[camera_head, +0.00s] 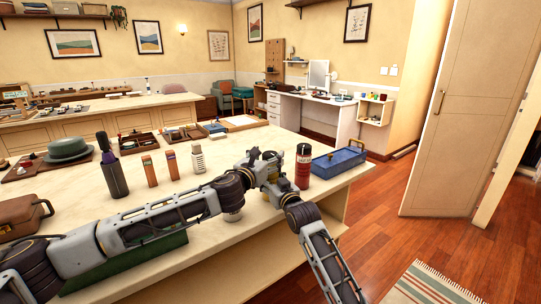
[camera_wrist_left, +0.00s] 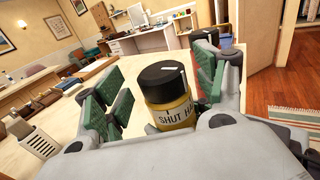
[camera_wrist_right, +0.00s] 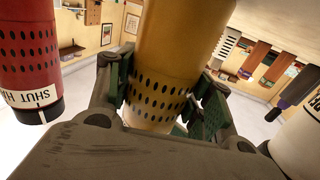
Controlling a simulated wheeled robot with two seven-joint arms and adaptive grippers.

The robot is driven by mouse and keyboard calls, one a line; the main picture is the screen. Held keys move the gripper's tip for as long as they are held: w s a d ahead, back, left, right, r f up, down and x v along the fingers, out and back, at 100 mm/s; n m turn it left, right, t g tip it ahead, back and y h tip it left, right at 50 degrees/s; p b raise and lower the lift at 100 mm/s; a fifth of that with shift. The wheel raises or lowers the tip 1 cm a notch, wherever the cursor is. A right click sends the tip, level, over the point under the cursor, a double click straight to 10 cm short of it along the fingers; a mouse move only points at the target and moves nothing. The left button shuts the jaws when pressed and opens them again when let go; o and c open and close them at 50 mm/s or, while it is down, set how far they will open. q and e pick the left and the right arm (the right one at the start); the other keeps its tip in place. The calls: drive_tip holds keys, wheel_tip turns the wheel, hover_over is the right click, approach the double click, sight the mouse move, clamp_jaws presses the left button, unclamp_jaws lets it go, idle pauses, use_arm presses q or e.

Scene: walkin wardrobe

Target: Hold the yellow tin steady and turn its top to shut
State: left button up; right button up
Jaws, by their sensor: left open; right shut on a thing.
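The yellow tin (camera_wrist_left: 172,113) has a black top (camera_wrist_left: 163,80) with a pale mark on it and a white label reading "SHUT HA...", the rest cut off. My right gripper (camera_wrist_right: 160,100) is shut on the tin's perforated yellow body, with a finger on each side. My left gripper (camera_head: 262,160) is open above it. In the left wrist view its green-padded fingers stand on either side of the black top, with visible gaps.
A red tin (camera_head: 303,167) stands close to the right of my grippers, and a blue box (camera_head: 338,160) lies beyond it. The counter's right edge is near.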

use_arm(q)
drive_tip(key=shift+x, duration=1.35)
drive_tip(key=c, duration=1.1)
drive_tip(key=shift+o, duration=0.2)
drive_tip(key=shift+m+g+h, duration=0.6)
drive_tip(key=shift+m+h, duration=0.2)
drive_tip(key=shift+h, duration=0.3)
drive_tip(key=shift+m+g+h, duration=1.8)
drive_tip(key=shift+h, duration=0.3)
drive_tip(key=shift+m+g+h, duration=0.5)
drive_tip(key=shift+g, duration=0.1)
